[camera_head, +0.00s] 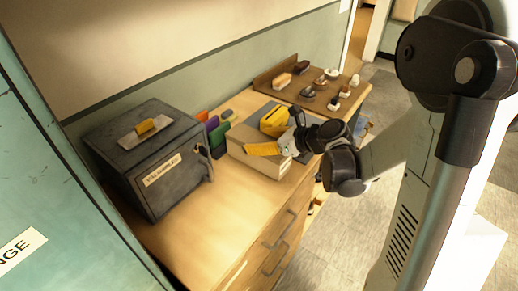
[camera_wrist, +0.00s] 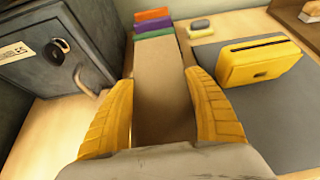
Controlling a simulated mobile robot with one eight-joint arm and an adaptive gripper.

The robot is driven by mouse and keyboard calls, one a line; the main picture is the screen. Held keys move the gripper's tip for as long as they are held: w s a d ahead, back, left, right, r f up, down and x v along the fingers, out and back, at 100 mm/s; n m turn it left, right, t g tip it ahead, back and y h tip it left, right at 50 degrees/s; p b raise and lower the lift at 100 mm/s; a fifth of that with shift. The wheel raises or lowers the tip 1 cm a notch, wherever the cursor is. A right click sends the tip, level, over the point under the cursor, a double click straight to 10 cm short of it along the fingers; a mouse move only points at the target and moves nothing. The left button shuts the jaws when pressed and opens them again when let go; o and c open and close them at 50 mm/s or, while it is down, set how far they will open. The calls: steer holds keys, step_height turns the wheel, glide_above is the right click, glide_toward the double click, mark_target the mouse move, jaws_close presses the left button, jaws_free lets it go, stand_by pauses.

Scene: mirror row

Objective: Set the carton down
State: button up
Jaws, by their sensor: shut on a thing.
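The carton (camera_head: 240,154) is a pale cream box on or just above the wooden counter, right of the dark grey safe. In the wrist view the carton (camera_wrist: 166,75) runs away from me as a long tan shape between my two yellow fingers. My gripper (camera_head: 272,149) is shut on it, with one yellow finger lying along its side in the head view. In the wrist view my gripper (camera_wrist: 163,108) has a finger on each side of the carton. Whether its underside touches the counter is hidden.
The dark grey safe (camera_head: 150,165) stands close on the left, its handle towards the carton. Purple, orange and green upright items (camera_wrist: 154,24) stand behind. A brown tray (camera_head: 300,97) holds several small things.

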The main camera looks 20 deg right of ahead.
step_height(320, 180, down, 2)
steer(key=shift+f, duration=0.1)
steer(key=shift+r, duration=0.2)
steer(key=shift+f+b, duration=0.1)
steer(key=shift+b, duration=0.2)
steer(key=o, duration=1.4)
